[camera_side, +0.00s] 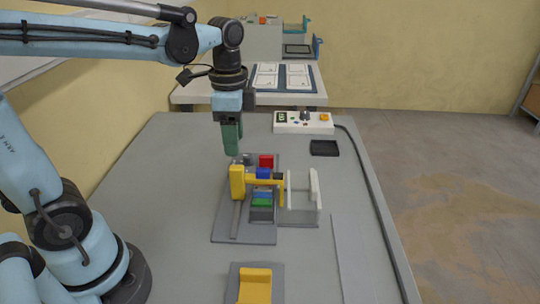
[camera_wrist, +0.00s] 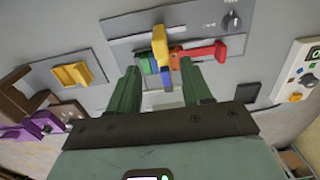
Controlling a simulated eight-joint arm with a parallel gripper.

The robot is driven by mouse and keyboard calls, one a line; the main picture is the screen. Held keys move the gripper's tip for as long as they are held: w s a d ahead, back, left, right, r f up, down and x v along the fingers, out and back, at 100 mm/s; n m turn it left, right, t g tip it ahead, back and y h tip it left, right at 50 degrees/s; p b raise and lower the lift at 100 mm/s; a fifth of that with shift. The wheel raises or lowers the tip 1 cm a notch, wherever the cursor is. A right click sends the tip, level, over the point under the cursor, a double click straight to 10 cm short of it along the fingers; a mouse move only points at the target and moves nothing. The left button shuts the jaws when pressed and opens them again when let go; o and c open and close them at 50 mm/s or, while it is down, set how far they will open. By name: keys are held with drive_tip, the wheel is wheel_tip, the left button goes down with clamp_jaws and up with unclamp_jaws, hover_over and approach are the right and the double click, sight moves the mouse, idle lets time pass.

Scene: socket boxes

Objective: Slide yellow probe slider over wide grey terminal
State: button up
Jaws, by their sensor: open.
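The yellow probe slider (camera_side: 237,182) stands upright at the left of a grey base board, with a yellow arm reaching right across a row of coloured blocks. It also shows beyond my fingers in the wrist view (camera_wrist: 160,45). A grey block (camera_side: 262,214) lies at the near end of the row; I cannot tell for sure that it is the wide grey terminal. The yellow arm is farther back than this block. My gripper (camera_side: 232,152) hangs above the far left of the board, behind the slider and apart from it. In the wrist view my fingers (camera_wrist: 161,92) are open and empty.
Red (camera_side: 266,161), blue (camera_side: 263,173) and green (camera_side: 262,201) blocks fill the row. A pale upright bracket (camera_side: 302,200) stands right of it. A yellow part on a grey plate (camera_side: 254,284) lies nearer. A black tray (camera_side: 324,148) lies behind right.

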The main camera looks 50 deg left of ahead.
drive_tip(key=shift+r, duration=0.75)
drive_tip(key=s+f+n+t, duration=0.1)
drive_tip(key=n+t, duration=0.1)
drive_tip(key=n, duration=0.1)
drive_tip(key=s+d+f+n+t, duration=0.1)
drive_tip(key=n+t, duration=0.1)
drive_tip(key=n, duration=0.1)
drive_tip(key=s+d+f+n+t, duration=0.1)
drive_tip(key=n+t, duration=0.2)
drive_tip(key=shift+f, duration=0.3)
